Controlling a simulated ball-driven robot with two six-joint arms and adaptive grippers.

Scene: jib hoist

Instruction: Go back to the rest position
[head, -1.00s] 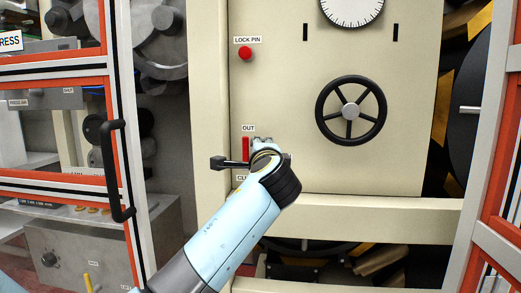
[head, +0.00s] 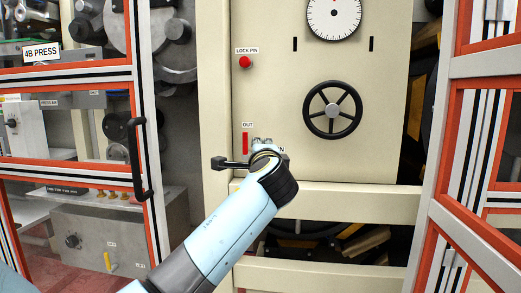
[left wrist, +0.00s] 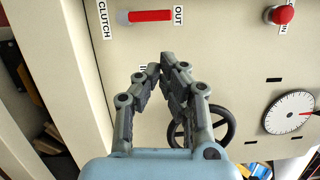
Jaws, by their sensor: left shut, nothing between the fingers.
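My left arm reaches up from the bottom of the head view. My left gripper (head: 262,142) is mostly hidden behind its own wrist there, in front of the cream panel (head: 300,160). In the left wrist view, the left gripper (left wrist: 161,65) is shut with nothing between its fingers. It appears below the red clutch bar (left wrist: 150,16), which lies between the labels CLUTCH and OUT. The bar also shows in the head view (head: 245,144), upright under OUT. I see no contact with the panel. My right gripper is in neither view.
The panel carries a red lock pin knob (head: 245,62), a black handwheel (head: 332,110) and a white dial (head: 334,18). A framed door with a black handle (head: 138,158) stands at the left. An orange-edged frame (head: 450,130) stands at the right.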

